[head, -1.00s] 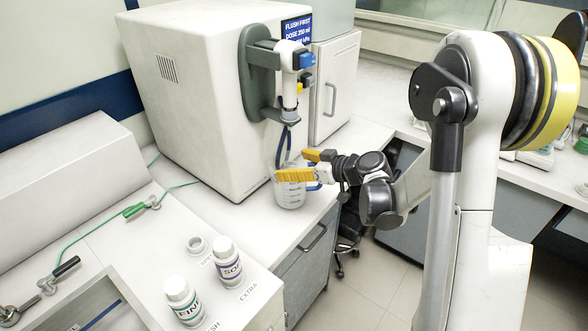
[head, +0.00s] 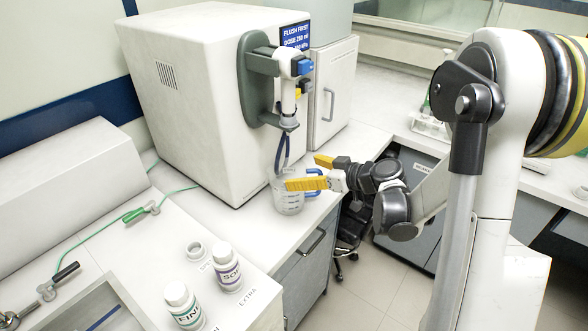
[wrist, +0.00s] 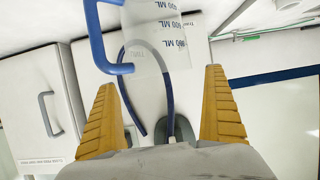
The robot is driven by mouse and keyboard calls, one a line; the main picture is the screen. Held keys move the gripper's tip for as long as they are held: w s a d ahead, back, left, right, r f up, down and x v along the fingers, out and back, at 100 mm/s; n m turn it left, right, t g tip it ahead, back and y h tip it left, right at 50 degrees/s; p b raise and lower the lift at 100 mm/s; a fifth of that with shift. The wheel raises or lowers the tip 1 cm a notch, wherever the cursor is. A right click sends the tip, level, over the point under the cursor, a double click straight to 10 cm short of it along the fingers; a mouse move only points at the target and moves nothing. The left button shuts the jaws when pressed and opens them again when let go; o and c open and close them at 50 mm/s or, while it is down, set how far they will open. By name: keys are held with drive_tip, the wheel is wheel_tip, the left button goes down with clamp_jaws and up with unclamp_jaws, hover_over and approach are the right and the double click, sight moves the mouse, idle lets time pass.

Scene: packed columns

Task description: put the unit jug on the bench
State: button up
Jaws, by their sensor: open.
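The unit jug (head: 287,198) is clear with a blue handle. It stands upright on the white bench top (head: 245,225), below the dispenser's nozzle. My gripper (head: 308,173) is open at the jug's right side; its near yellow finger overlaps part of the jug in the head view. In the wrist view the jug (wrist: 160,35), with ML markings, and its blue handle lie ahead of the open fingertips (wrist: 161,78), with nothing gripped. A dark blue tube hangs from the nozzle to the jug; whether its end is inside is unclear.
A large white dispenser (head: 195,100) with a grey bracket (head: 255,80) stands behind the jug. Two labelled bottles (head: 226,265) (head: 183,305) and a small open cap or ring (head: 196,251) are on the front left counter. Open floor lies right of the bench.

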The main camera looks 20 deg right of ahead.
drive_tip(key=p+v, duration=0.1)
drive_tip(key=v, duration=0.7)
drive_tip(key=s+a+r+m+g+h, duration=0.3)
drive_tip(key=s+a, duration=0.4)
drive_tip(key=s+r+m+h, duration=0.2)
drive_tip(key=s+m+h, duration=0.2)
drive_tip(key=s, duration=0.9)
drive_tip(key=shift+r+g+h, duration=0.2)
drive_tip(key=shift+g+h, duration=0.2)
drive_tip(key=shift+h, duration=0.1)
